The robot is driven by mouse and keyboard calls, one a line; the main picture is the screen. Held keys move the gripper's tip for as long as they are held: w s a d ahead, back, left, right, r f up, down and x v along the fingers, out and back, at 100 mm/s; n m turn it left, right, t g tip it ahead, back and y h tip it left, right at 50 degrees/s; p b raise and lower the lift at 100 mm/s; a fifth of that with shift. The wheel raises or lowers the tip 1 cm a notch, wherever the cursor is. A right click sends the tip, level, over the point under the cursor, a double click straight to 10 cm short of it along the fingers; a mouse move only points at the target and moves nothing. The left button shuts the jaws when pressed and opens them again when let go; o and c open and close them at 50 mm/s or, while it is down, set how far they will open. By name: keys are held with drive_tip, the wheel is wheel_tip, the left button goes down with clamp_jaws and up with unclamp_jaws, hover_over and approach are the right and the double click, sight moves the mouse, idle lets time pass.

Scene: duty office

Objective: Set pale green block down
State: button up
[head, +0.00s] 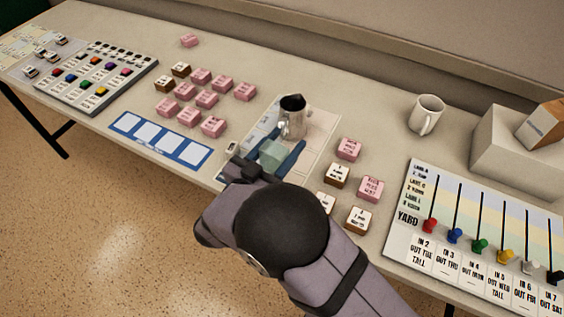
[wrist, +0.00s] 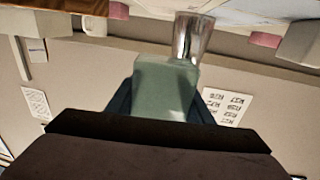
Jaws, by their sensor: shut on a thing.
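The pale green block (head: 272,153) is between the blue fingers of my gripper (head: 277,152) in the head view. My gripper is shut on it. The block (wrist: 164,88) also fills the middle of the wrist view, with a dark finger on each side. A shiny metal pitcher (head: 292,120) stands just beyond the block on a pale printed sheet (head: 318,128). The pitcher also shows behind the block in the wrist view (wrist: 192,38). I cannot tell whether the block touches the sheet or is held above it.
Pink blocks (head: 207,98) and brown-sided blocks stand left of the sheet, with more (head: 349,149) to its right. A blue-bordered strip (head: 160,139) with blank squares lies at the left front. A white mug (head: 427,114) and a board with coloured sliders (head: 480,230) are at the right.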

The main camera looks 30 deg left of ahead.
drive_tip(key=shift+f+p, duration=0.3)
drive_tip(key=shift+f, duration=2.5)
drive_tip(key=shift+f, duration=0.15)
drive_tip(key=shift+f, duration=0.15)
drive_tip(key=o, duration=1.5)
drive_tip(key=shift+s+a+b, duration=0.1)
drive_tip(key=shift+s+b, duration=0.25)
drive_tip(key=shift+s, duration=0.15)
drive_tip(key=shift+o, duration=0.4)
drive_tip(key=shift+s+b, duration=0.75)
drive_tip(key=shift+s, duration=2.45)
